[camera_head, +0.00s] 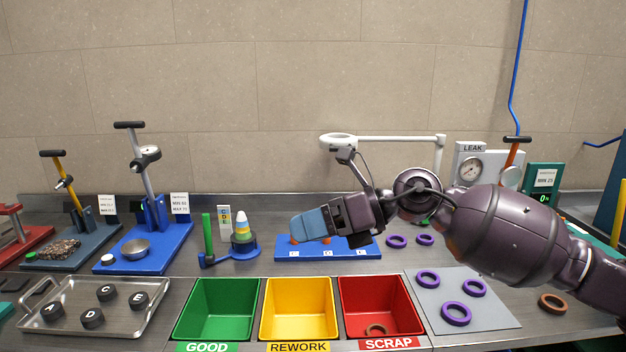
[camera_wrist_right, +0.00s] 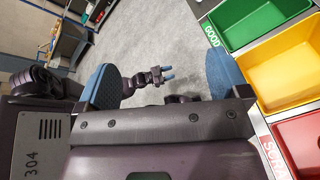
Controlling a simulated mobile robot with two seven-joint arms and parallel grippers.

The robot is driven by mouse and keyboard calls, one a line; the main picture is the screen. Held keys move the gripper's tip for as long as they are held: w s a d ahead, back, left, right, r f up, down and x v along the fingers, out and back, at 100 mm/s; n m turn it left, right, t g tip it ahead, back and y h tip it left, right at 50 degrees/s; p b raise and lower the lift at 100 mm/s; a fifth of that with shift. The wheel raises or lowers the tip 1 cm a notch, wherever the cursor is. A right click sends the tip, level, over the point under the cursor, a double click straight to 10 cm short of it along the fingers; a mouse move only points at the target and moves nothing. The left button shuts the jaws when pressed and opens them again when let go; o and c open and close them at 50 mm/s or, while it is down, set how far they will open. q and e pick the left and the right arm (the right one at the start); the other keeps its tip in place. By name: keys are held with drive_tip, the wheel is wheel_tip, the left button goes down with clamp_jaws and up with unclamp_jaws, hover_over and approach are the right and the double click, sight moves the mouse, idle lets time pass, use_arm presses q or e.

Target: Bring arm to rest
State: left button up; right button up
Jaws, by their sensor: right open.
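My right gripper (camera_head: 300,226) reaches in from the right in the head view, above the blue block with lettered slots (camera_head: 328,253). Its blue fingers point left and overlap in this view. In the right wrist view the two blue fingers stand wide apart with nothing between them. My left gripper is out of the head view.
Green (camera_head: 216,309), yellow (camera_head: 299,309) and red (camera_head: 382,308) bins line the front edge; a brown ring (camera_head: 376,330) lies in the red one. A metal tray (camera_head: 128,329) holds several black pucks. Purple rings lie on a grey mat (camera_head: 496,313). A magnifier lamp (camera_head: 338,142) stands behind my gripper.

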drive_tip(key=w+d+f+n+t+h, duration=0.15)
drive_tip(key=d+f+n+t, duration=0.4)
drive_tip(key=n, duration=0.65)
drive_tip(key=d+f+n+t+h, duration=0.3)
drive_tip(key=d+f+n+t, duration=0.25)
drive_tip(key=n, duration=0.65)
drive_tip(key=w+d+f+n+t+h, duration=0.15)
drive_tip(key=d+f+n+t, duration=0.25)
drive_tip(key=f+n+t, duration=0.55)
drive_tip(key=s+d+f+m+g+h, duration=0.55)
drive_tip(key=s+d+f, duration=0.25)
drive_tip(key=s+f, duration=0.45)
drive_tip(key=s+d+f+m+g+h, duration=0.1)
drive_tip(key=s+d+f, duration=0.1)
drive_tip(key=s+f, duration=0.4)
drive_tip(key=s+d+f+m+g+h, duration=0.1)
drive_tip(key=s+d+f+g+h, duration=0.1)
drive_tip(key=s+f, duration=0.4)
drive_tip(key=s+d, duration=0.1)
drive_tip(key=s, duration=0.3)
drive_tip(key=shift+m+g, duration=0.3)
drive_tip(key=shift+s+a, duration=0.1)
